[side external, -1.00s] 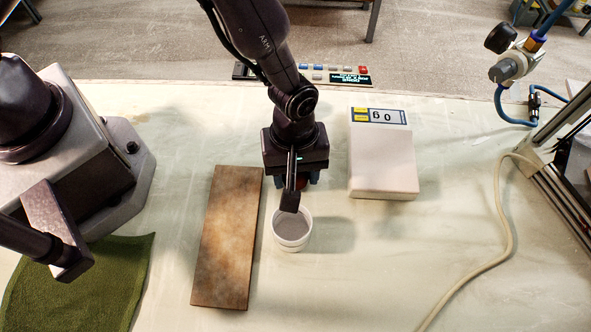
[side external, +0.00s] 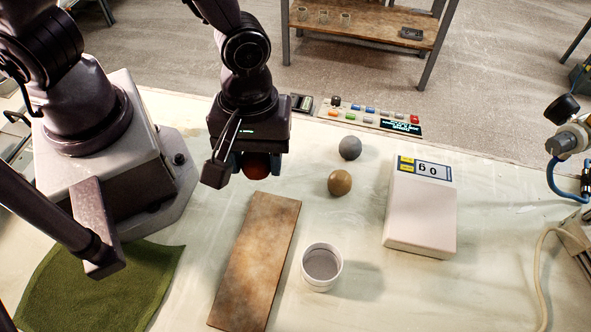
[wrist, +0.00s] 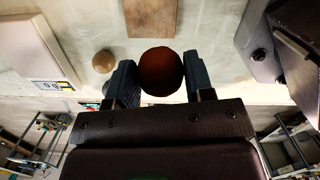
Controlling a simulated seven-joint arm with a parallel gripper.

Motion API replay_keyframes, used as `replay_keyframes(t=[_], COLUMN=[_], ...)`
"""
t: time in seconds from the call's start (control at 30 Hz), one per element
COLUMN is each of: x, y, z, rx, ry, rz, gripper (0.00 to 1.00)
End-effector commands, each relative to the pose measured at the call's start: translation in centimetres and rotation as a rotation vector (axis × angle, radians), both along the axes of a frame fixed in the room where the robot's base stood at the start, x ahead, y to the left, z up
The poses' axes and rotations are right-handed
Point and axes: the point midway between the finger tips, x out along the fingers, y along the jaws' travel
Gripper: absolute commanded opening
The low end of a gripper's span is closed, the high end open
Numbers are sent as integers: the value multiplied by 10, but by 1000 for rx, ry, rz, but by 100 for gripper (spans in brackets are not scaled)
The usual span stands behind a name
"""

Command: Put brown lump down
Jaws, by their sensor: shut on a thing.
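My gripper (side external: 256,165) is shut on a dark reddish-brown lump (side external: 257,170), a round ball. In the wrist view the lump (wrist: 161,72) sits between the two fingers. The gripper is over the far end of the wooden board (side external: 255,260), to the left of two balls on the table. One is an ochre-brown ball (side external: 340,182), which also shows in the wrist view (wrist: 103,61). The other is a grey ball (side external: 350,148) behind it. The gap beneath the held lump is hard to judge.
A white cup (side external: 322,266) with grey contents stands right of the board. A white scale (side external: 421,208) reading 0 g stands at the right. A green cloth (side external: 95,285) lies at the front left. A button panel (side external: 370,117) lines the back edge. Pale table is clear around the balls.

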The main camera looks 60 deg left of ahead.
Motion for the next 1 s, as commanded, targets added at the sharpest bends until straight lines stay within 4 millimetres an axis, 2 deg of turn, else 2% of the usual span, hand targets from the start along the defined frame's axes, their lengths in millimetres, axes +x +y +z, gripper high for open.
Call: replay_keyframes(t=[0.2,0.43,0.57,0.8,1.0], x=[-14,-14,13,75,106], y=[12,15,-1,-44,-66], z=[8,6,8,25,44], rx=[-1,9,1,-16,-14], ry=[-1,5,-19,-34,-30], rz=[0,4,-1,7,23], gripper=[23,23,23,23,23])
